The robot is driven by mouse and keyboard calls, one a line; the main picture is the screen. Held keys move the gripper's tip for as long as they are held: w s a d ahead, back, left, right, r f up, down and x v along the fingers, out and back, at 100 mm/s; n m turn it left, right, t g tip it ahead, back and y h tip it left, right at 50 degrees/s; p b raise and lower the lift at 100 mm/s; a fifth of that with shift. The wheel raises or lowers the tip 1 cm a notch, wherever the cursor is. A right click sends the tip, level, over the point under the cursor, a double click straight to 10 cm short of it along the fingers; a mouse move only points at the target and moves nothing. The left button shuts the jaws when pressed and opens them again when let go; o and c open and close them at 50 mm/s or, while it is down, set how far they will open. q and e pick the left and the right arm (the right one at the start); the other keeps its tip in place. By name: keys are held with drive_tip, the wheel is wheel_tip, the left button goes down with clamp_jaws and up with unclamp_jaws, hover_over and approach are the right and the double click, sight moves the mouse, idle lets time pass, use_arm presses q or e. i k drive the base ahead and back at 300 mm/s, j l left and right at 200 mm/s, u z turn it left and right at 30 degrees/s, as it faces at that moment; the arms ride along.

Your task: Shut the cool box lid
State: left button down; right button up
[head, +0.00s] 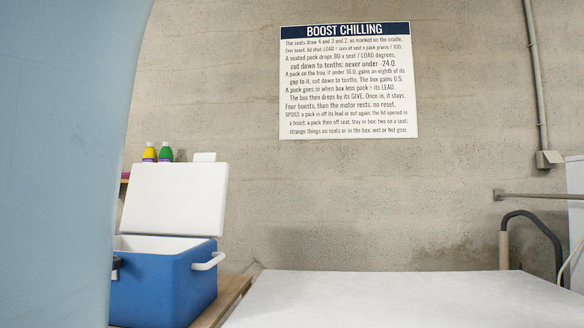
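The cool box (160,284) is blue with a white rim and a white side handle. It stands on a wooden surface at the lower left of the head view. Its white lid (176,198) is open and stands nearly upright at the back of the box. The inside is mostly hidden by the front wall. Neither of my grippers shows in this view.
A large pale blue shape (75,170) fills the left edge and partly hides the box. A white-topped surface (410,300) is bare at the front. Bottles with yellow (149,153) and green (166,153) show behind the lid. A "Boost Chilling" sign (346,82) hangs on the wall.

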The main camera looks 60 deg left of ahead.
sight(174, 200)
drive_tip(key=j+u, duration=0.3)
drive_tip(key=u, duration=0.15)
drive_tip(key=j+u, duration=0.3)
drive_tip(key=u, duration=0.2)
drive_tip(key=i+j+u, duration=0.1)
drive_tip(key=j+u, duration=0.15)
drive_tip(key=u, duration=0.2)
